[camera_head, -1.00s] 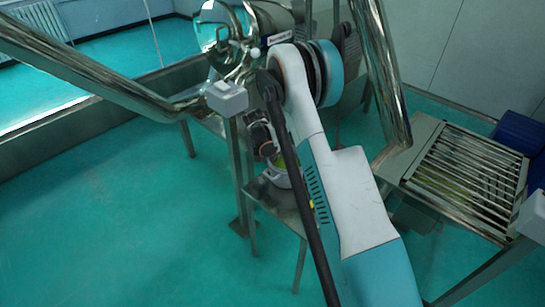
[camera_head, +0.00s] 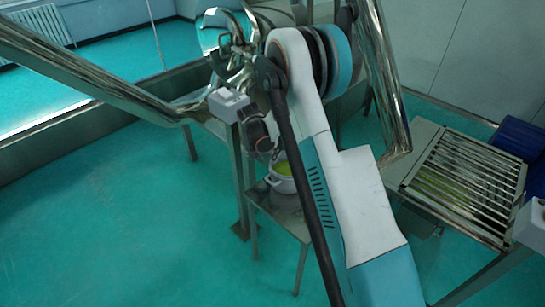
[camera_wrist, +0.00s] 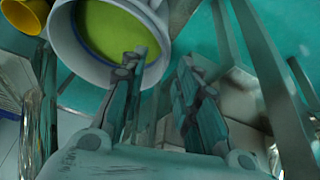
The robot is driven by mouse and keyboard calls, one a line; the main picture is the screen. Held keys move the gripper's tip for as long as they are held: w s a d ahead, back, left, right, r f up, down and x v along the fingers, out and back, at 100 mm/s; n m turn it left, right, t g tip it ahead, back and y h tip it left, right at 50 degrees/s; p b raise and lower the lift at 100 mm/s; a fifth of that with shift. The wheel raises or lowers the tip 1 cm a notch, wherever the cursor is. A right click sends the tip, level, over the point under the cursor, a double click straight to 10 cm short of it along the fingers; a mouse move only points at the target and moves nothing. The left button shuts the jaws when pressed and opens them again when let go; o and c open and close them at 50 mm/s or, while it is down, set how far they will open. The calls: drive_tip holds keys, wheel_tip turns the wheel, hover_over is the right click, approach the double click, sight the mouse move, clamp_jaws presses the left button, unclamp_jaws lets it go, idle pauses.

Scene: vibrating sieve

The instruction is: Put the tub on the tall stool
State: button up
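The tub (camera_head: 281,184) is white with yellow-green contents. It stands upright on a small metal stool (camera_head: 290,221), partly hidden by my arm in the head view. My gripper (camera_head: 262,150) is just above the tub, at its upper left. In the wrist view the tub (camera_wrist: 72,50) fills the upper left, and my gripper (camera_wrist: 162,62) has its two fingers apart. The left finger overlaps the tub's near rim. Nothing shows clamped between the fingers. I cannot tell whether a finger touches the rim.
A slatted metal sieve outlet (camera_head: 463,185) stands at the right, with a blue container (camera_head: 522,140) beside it. A shiny pipe (camera_head: 85,72) crosses the upper left. A yellow object (camera_wrist: 24,15) shows at the wrist view's upper left corner. Green floor at the left is clear.

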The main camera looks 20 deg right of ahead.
drive_tip(key=s+a+r+n+t+y, duration=0.1)
drive_tip(key=s+a+r+n, duration=0.1)
drive_tip(key=s+r, duration=0.5)
drive_tip(key=s+a+r+n+p, duration=0.1)
drive_tip(key=s+a+r, duration=0.2)
drive_tip(key=r, duration=0.8)
drive_tip(key=s+a+r+n+t+y, duration=0.1)
drive_tip(key=s+a+r+n, duration=0.1)
drive_tip(key=s+r, duration=0.5)
drive_tip(key=s+a+r+n+t+y, duration=0.1)
drive_tip(key=s+a+r+n, duration=0.1)
drive_tip(key=s, duration=0.8)
drive_tip(key=s+a+r+n+t+y, duration=0.1)
drive_tip(key=s+a+r+n+t, duration=0.1)
drive_tip(key=s, duration=0.8)
drive_tip(key=shift+s+a+r+n, duration=0.2)
drive_tip(key=shift+a+r+n, duration=0.4)
drive_tip(key=shift+a+n, duration=0.2)
